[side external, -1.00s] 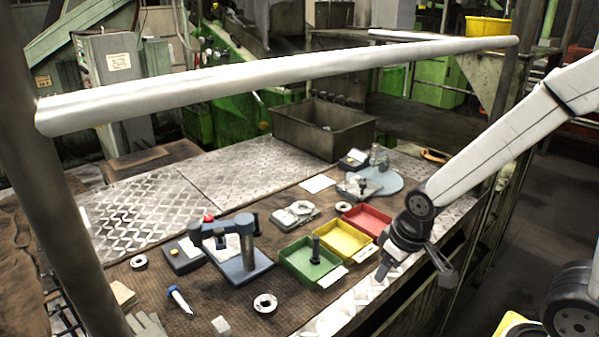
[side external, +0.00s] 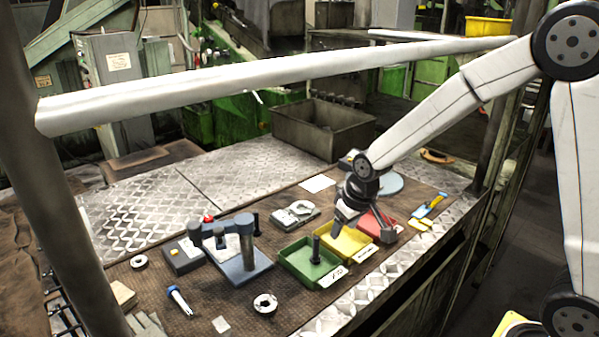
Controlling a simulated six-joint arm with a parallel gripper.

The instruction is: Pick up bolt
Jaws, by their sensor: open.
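My gripper hides part of the yellow and red trays.
A grey-blue gauge stand (side external: 247,254) stands left of the green tray. A metal ring (side external: 265,304) and a blue-ended tool (side external: 178,297) lie in front. A large metal bin (side external: 318,132) stands behind. A white rail (side external: 250,80) crosses above the bench.

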